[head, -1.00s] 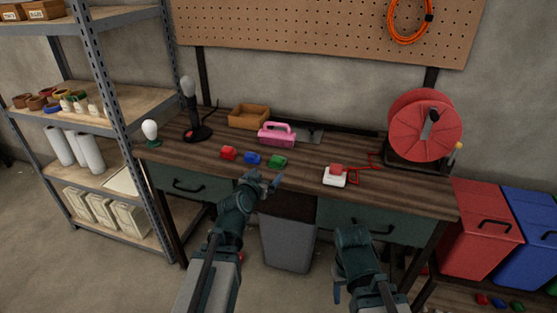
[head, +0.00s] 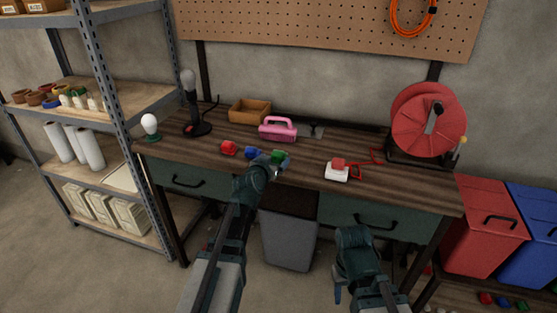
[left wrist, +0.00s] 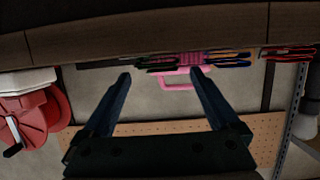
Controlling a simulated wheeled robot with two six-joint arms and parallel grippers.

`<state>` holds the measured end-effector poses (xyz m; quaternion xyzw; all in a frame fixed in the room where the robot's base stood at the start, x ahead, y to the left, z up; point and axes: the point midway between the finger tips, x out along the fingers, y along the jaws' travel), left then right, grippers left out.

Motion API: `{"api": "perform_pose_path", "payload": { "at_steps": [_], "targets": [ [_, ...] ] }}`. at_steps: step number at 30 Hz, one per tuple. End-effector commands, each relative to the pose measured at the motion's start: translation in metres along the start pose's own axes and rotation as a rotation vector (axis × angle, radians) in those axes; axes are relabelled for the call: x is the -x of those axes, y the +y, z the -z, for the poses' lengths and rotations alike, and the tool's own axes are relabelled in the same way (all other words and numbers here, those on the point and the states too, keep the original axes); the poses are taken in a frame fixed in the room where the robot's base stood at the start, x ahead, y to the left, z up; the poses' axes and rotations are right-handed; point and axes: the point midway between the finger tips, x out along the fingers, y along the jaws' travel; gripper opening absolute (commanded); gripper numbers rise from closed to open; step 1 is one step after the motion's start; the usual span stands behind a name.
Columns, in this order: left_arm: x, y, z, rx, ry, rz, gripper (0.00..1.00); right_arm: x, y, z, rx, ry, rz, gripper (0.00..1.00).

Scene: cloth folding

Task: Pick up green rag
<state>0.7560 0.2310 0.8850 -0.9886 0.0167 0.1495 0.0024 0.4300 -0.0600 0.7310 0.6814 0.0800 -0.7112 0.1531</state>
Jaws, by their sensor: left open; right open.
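The green rag (head: 278,156) lies crumpled on the wooden workbench, at the right end of a row with a blue rag (head: 254,153) and a red rag (head: 229,148). My left gripper (head: 283,163) is open at the near side of the green rag and partly covers it in the head view. In the left wrist view, which is upside down, the open fingers (left wrist: 160,74) have nothing between them, and thin coloured edges show near the bench edge. My right gripper (head: 338,292) is open and low in front of the bench, away from the rags.
A pink toolbox (head: 278,129) and a wooden tray (head: 250,111) stand behind the rags. A white box with a red top (head: 337,171) sits to the right. A red cable reel (head: 428,122) is at the bench's right end. A grey bin (head: 289,240) stands below.

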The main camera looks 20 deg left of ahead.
Motion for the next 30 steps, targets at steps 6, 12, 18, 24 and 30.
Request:
{"api": "perform_pose_path", "payload": {
  "at_steps": [6,12,18,24,30],
  "targets": [
    [-0.016,0.001,-0.001,0.0,0.0,-0.001,0.95,-0.006,-0.001,0.0,0.0,0.0,0.0,0.5],
    [-0.046,0.002,-0.001,0.0,0.0,-0.001,0.95,-0.015,-0.001,0.001,0.0,0.0,0.0,0.5],
    [-0.052,0.002,0.0,0.0,0.0,0.0,0.95,-0.015,-0.002,0.001,0.0,0.0,0.0,0.5],
    [-0.051,0.002,0.0,0.0,0.0,0.0,0.77,-0.015,-0.002,0.001,0.0,0.0,0.0,0.5],
    [-0.051,0.002,0.0,0.0,0.0,0.0,0.41,-0.015,-0.002,0.001,0.0,0.0,0.0,0.5]
  ]
}}
